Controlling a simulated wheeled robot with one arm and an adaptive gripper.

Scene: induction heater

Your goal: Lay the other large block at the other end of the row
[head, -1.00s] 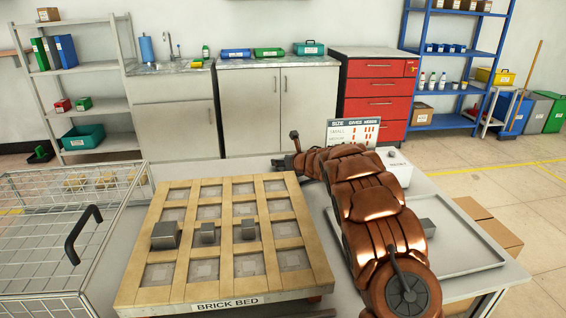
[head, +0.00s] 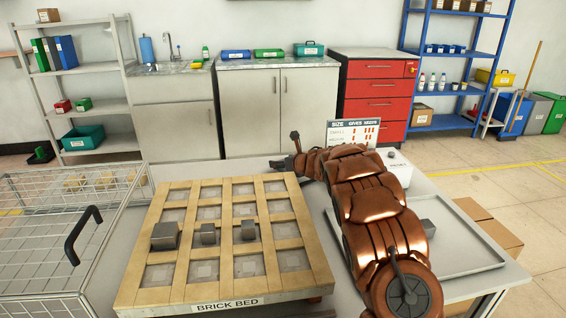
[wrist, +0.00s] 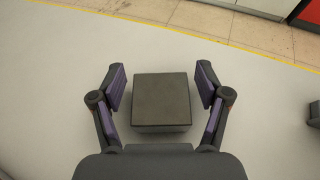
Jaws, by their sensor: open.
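In the wrist view a large dark grey square block (wrist: 162,100) lies on a pale grey surface. My gripper (wrist: 161,82) is open around it, one finger on each side with gaps between. In the head view the brick bed (head: 228,303), a wooden grid, carries a row of three grey blocks: a larger one (head: 165,236) at the left end, a small one (head: 208,234) in the middle and another small one (head: 248,230) at the right.
A size sign (head: 352,133) stands behind my arm. A wire cage (head: 40,270) with a black handle is at the left. A dark object (wrist: 313,112) shows at the wrist view's right edge.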

